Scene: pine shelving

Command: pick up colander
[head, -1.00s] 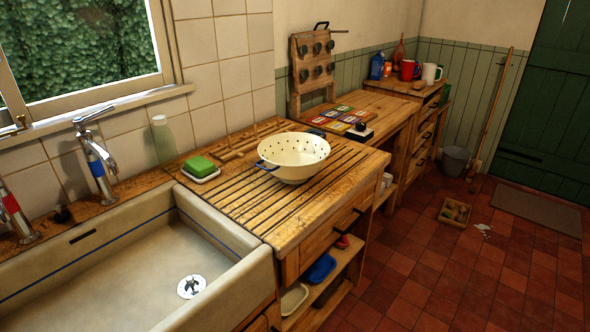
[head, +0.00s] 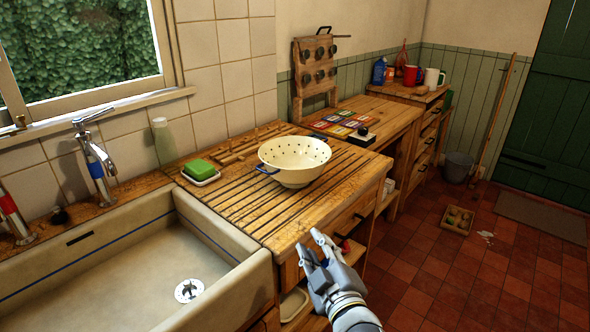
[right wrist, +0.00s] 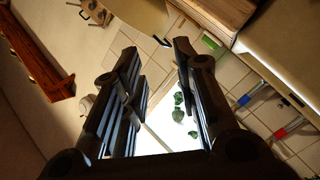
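The cream colander (head: 297,165) with small holes and a blue handle stands upright on the grooved wooden draining board (head: 240,215), right of the sink. My right gripper (head: 318,246) is in front of the board's front edge, below and to the right of the colander, apart from it and empty. In the right wrist view its two fingers (right wrist: 156,52) are spread apart. A cream rounded shape at the top of that view, probably the colander (right wrist: 143,14), is partly cut off by the frame. My left gripper is not in view.
A green sponge on a white dish (head: 200,171) lies left of the colander, with a peg rack (head: 245,145) behind it. The sink (head: 130,270) is at the left. A lower worktop (head: 385,115) with colored tiles stands beyond. The board in front of the colander is clear.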

